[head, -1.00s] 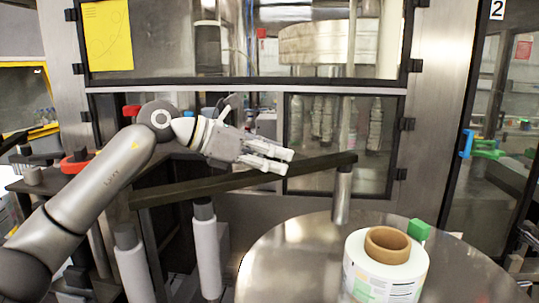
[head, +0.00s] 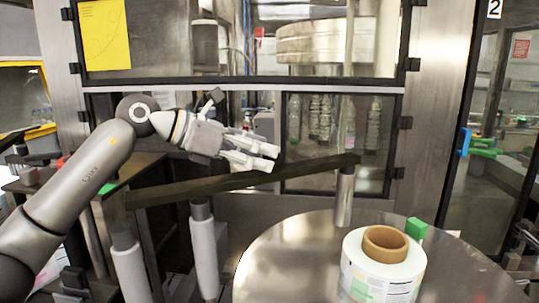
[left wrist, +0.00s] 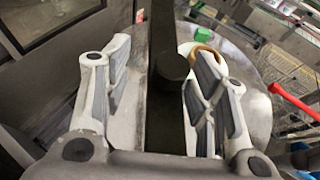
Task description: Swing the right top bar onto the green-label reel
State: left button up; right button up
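The dark top bar (head: 215,187) runs slantwise across the head view, its right end on a steel post at the round table's far edge. The reel (head: 388,285), white film with a green-marked label and a brown cardboard core, stands upright on the table; the bar is apart from it. My left gripper (head: 274,158) is open and empty, just above and behind the middle of the bar. In the left wrist view the bar (left wrist: 164,30) shows between the spread fingers; contact cannot be told. The right finger partly hides the reel there. My right gripper is not in view.
The round steel table (head: 285,265) has bare room left of the reel. A green block (head: 417,229) is behind the reel. White rollers (head: 205,255) stand below the bar's left part. A framed glass machine front (head: 335,130) is behind the gripper.

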pick_arm(q)
jog(key=v, duration=0.9)
jog(key=shift+s+a, duration=0.1)
jog(key=shift+s, duration=0.1)
jog(key=shift+r, duration=0.15)
